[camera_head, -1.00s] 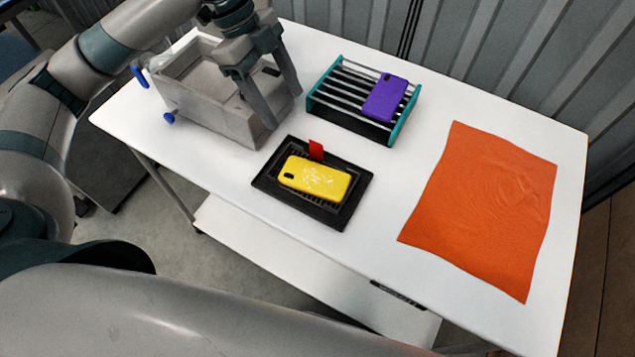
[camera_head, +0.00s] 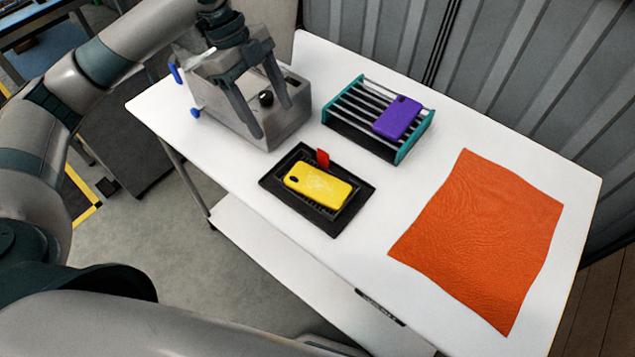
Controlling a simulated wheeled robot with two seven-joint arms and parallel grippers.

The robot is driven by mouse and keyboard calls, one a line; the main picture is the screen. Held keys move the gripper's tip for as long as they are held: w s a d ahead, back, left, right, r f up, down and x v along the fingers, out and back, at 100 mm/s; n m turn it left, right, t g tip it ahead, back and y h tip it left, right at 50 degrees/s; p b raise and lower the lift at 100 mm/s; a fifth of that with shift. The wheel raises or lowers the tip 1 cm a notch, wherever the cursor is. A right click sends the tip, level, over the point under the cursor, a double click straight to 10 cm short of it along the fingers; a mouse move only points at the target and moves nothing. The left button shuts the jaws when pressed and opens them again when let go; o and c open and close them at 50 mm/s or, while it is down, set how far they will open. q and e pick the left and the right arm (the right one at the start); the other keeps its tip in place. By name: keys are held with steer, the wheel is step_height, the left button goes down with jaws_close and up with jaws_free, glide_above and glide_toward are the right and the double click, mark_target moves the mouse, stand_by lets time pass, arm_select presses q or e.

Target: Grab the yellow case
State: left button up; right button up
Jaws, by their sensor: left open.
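The yellow case (camera_head: 319,186) is a phone case with a dark camera cutout at its left end. It lies on a black tray (camera_head: 337,222) with a ribbed middle, near the table's front edge. A small red tab (camera_head: 323,158) stands up at the tray's back side, just behind the case. My left gripper (camera_head: 272,122) is open and empty, fingers pointing down, in front of the grey box and to the upper left of the case. It is apart from the case. My right gripper is not in view.
A grey box (camera_head: 290,125) with blue knobs and a black knob stands at the table's left. A teal-ended rack (camera_head: 357,139) holds a purple case (camera_head: 398,117). An orange cloth (camera_head: 480,235) lies at right. White table (camera_head: 390,190) is bare between them.

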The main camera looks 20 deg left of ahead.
arm_select(q)
steer(key=p, duration=0.4)
glide_above(293, 172)
step_height(293, 172, down, 10)
steer(key=shift+a+f, duration=0.1)
steer(key=shift+f, duration=0.35)
